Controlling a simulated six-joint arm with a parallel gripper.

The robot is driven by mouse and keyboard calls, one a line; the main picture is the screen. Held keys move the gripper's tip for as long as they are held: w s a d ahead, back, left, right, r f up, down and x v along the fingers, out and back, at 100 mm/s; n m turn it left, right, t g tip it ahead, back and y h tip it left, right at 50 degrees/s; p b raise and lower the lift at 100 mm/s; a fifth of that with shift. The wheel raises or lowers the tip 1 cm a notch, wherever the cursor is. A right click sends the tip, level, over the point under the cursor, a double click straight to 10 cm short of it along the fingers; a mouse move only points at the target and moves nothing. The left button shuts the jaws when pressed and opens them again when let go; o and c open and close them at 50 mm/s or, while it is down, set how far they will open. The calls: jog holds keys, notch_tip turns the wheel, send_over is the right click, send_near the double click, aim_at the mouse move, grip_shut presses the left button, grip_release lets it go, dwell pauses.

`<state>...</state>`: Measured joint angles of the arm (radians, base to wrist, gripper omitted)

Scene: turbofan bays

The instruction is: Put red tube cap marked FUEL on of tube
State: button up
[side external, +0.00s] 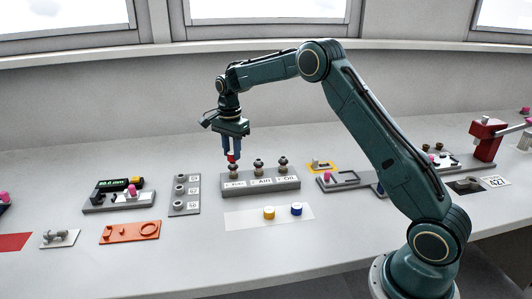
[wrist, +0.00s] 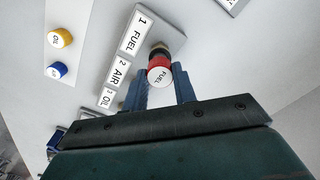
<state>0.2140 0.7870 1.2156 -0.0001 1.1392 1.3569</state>
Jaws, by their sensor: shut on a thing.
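The red cap with a white top marked FUEL (wrist: 159,76) is between the fingers of my gripper (wrist: 162,90) in the wrist view. In the side view the red cap (side external: 233,158) shows at the tips of my gripper (side external: 232,153), directly above the leftmost tube (side external: 233,170). The grey block (side external: 262,190) carries three tubes, labelled 1 FUEL, 2 AIR and 3 OIL. In the wrist view a dark and brass-coloured tube end (wrist: 159,51) shows just past the cap. I cannot tell whether cap and tube touch. The AIR tube (side external: 258,167) and OIL tube (side external: 283,165) are uncapped.
A yellow cap (side external: 269,213) and a blue cap (side external: 296,209) stand on a pale mat (side external: 240,220) in front of the block. A grey plate with round fittings (side external: 185,195) is to the left. A yellow-edged fixture (side external: 321,166) is right of the block.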

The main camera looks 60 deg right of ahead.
jog(key=shift+f, duration=1.15)
dwell(1.1)
jog(key=o, duration=1.4)
jog(key=shift+r, duration=0.1)
jog(key=shift+r, duration=3.4)
jog(key=shift+r, duration=0.15)
